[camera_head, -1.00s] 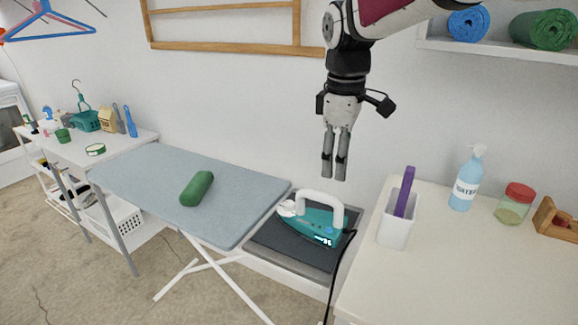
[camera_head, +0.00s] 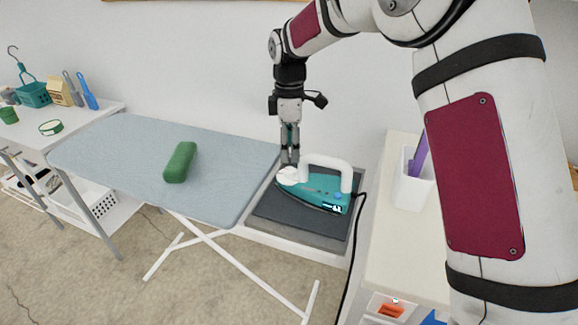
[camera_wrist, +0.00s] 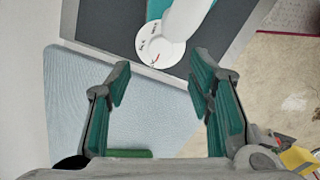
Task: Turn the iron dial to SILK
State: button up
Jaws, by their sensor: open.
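A teal iron (camera_head: 322,190) with a white handle lies on a dark grey rest pad (camera_head: 286,214) at the right end of the ironing board. Its round white dial (camera_head: 289,176) is at the iron's left end. In the wrist view the dial (camera_wrist: 160,46) shows dark lettering too small to read and a small red mark near its lower edge. My gripper (camera_head: 290,161) points down just above and behind the dial in the head view. In the wrist view my gripper (camera_wrist: 160,82) is open and empty, its two fingertips apart on either side below the dial.
A grey-blue ironing board (camera_head: 110,160) bears a green roll (camera_head: 180,162). A black cord runs down from the iron's right. A white counter (camera_head: 385,255) with a white holder (camera_head: 412,185) stands right. My arm hides much of the right side.

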aim_at(289, 170)
notch_tip(289, 170, down, 7)
jog(key=shift+r, duration=0.1)
dwell(0.3)
grip_shut()
